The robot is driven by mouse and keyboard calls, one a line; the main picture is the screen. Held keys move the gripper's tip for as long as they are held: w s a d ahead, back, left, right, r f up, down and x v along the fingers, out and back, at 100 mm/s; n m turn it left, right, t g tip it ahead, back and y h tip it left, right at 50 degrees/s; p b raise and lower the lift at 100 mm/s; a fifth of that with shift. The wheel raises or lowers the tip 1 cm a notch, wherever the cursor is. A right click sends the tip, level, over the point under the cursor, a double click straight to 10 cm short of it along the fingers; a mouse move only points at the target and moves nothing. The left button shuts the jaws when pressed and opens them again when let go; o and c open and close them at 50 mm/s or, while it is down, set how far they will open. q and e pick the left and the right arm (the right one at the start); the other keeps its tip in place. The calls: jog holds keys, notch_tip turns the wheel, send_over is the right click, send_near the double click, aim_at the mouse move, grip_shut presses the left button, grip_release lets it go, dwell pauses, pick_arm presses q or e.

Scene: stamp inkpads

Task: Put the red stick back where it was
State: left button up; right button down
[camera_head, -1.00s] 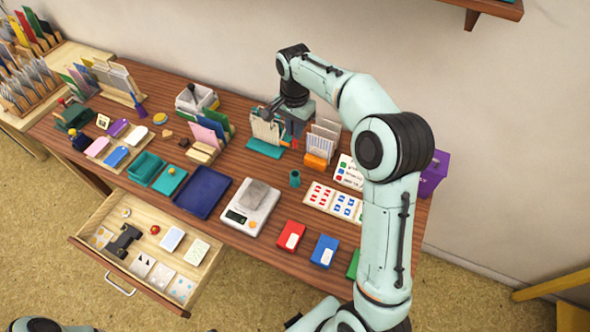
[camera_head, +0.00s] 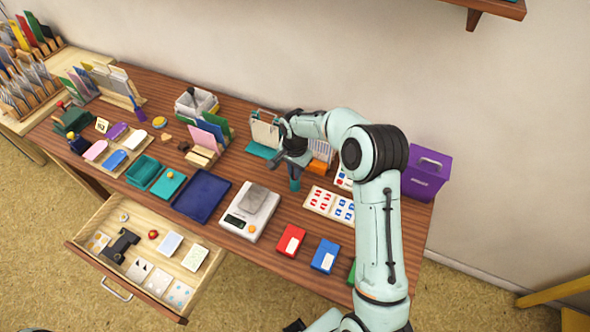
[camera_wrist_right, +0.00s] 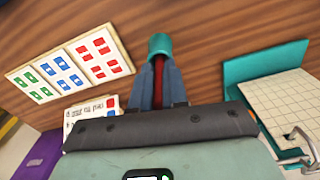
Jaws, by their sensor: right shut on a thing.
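The red stick (camera_wrist_right: 159,72) shows in the right wrist view as a thin dark red bar between my right fingers. My right gripper (camera_wrist_right: 159,88) is shut on it. In the head view my right gripper (camera_head: 296,163) is just above the small teal cup (camera_head: 295,185), which stands on the table. In the wrist view the stick's far end meets the rim of the teal cup (camera_wrist_right: 160,44). I cannot tell how far inside the cup it is. My fingers hide most of the stick. My left gripper is not in view.
A card with red and blue marks (camera_head: 330,203) lies right of the cup. A teal-based stand (camera_head: 263,151) is behind left, and an orange-based rack (camera_head: 318,167) behind right. A scale (camera_head: 263,222) stands in front left. The drawer (camera_head: 112,288) is open.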

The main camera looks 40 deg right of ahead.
jog(key=shift+f, duration=0.2)
jog(key=c, duration=1.1)
grip_release()
jog(key=shift+c, duration=0.2)
jog(key=shift+r, duration=0.1)
notch_tip(320, 180, up, 12)
jog(key=shift+r+p, duration=0.15)
jog(key=shift+p, duration=0.25)
